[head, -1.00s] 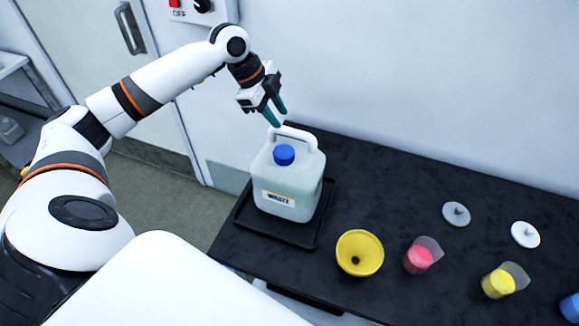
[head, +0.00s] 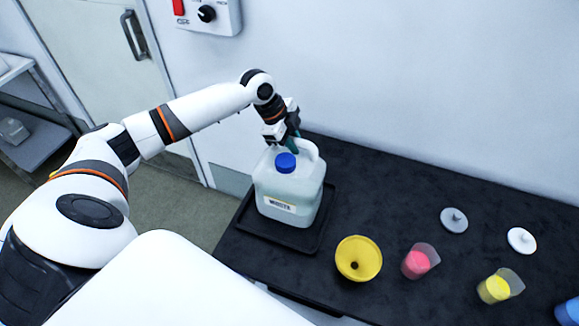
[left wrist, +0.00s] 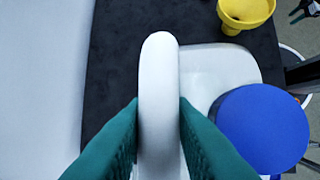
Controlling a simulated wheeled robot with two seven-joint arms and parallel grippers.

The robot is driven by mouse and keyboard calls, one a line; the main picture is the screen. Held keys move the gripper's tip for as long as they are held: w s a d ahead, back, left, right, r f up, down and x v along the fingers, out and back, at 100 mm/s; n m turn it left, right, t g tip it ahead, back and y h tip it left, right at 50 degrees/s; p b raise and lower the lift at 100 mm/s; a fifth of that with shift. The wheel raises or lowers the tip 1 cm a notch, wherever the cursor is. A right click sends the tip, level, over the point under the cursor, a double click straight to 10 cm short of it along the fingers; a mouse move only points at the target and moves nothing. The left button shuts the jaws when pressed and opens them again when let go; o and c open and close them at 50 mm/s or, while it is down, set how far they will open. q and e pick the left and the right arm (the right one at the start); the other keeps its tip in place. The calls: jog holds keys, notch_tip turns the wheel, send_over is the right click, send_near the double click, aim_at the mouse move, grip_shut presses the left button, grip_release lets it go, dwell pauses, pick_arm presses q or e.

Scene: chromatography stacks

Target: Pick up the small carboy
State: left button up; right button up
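The small carboy (head: 290,192) is a translucent white jug with a blue cap, a label and a white handle on top. It stands upright on a black tray (head: 262,232). My left gripper (head: 290,141) is at the handle, behind the cap. In the left wrist view its two teal fingers (left wrist: 159,125) lie against both sides of the white handle (left wrist: 159,75), with no gap showing. The blue cap (left wrist: 263,128) is beside the right finger. A small dark part with teal, seemingly my right gripper (left wrist: 298,13), shows at that view's top right corner; its opening is unclear.
On the black bench to the right are a yellow funnel (head: 358,258), a beaker with pink contents (head: 417,262), one with yellow contents (head: 497,287), a blue one (head: 570,309) at the edge, and two pale lids (head: 454,220). A wall stands behind the bench.

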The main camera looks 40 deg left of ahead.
pick_arm(q)
grip_shut()
dwell(1.1)
jog(key=shift+w+r, duration=0.25)
